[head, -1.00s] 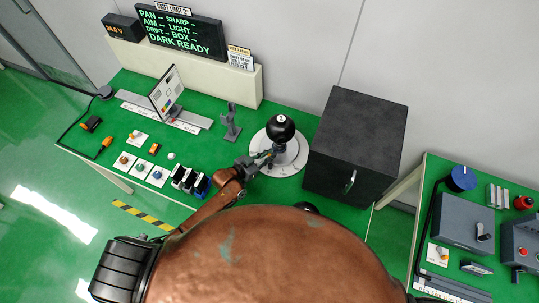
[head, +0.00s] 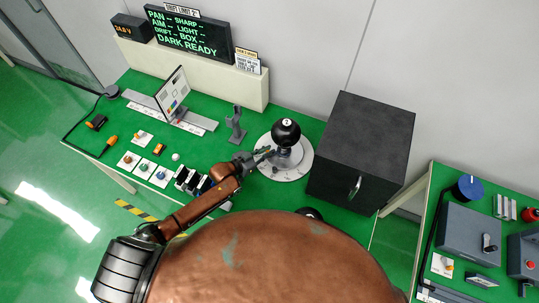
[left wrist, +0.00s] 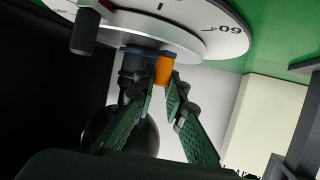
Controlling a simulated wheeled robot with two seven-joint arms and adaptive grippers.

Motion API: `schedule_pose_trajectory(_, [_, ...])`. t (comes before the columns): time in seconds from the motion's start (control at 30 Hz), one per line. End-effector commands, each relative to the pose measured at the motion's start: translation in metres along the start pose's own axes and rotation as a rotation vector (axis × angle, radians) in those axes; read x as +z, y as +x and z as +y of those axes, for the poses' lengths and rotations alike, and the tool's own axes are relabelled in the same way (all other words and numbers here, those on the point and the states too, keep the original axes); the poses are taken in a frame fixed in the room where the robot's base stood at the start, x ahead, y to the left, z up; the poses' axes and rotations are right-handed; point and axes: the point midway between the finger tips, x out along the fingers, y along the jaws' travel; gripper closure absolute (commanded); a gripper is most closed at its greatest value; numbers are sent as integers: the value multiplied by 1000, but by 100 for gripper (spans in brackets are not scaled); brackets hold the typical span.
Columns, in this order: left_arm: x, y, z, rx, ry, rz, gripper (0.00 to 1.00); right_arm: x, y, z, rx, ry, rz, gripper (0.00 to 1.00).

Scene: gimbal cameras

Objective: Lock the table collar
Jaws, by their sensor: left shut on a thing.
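The gimbal stands on the green table, with a black ball (head: 286,132) on a post above a round white dial (head: 298,167). In the left wrist view the scene is upside down: the dial (left wrist: 225,22) is at the top and the ball (left wrist: 140,135) hangs below. A blue collar ring (left wrist: 140,52) with an orange tab (left wrist: 164,70) sits between them. My left gripper (head: 268,153) reaches in from the left at the post; in the wrist view its green fingers (left wrist: 163,85) are shut on the orange tab. My right gripper is not in view.
A dark box (head: 360,150) stands close right of the dial. A grey stand (head: 236,125) and a test card (head: 172,92) are to its left. Black switches (head: 190,182) and knobs lie below my left arm. A second bench (head: 470,235) is at right.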

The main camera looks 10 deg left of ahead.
Motion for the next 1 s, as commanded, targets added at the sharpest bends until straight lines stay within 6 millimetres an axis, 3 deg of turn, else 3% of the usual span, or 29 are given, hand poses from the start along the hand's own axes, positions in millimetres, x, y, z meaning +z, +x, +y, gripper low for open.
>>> schedule_pose_trajectory(0.3, [-2,5,-13,-3,2,0,100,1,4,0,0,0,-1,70])
schedule_pose_trajectory(0.9, [-4,6,-16,-3,1,1,100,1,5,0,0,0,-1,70])
schedule_pose_trajectory(0.93, [-4,6,-16,-3,1,1,88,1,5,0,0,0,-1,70])
schedule_pose_trajectory(1.0, [-4,6,-16,-3,1,1,83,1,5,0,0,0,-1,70])
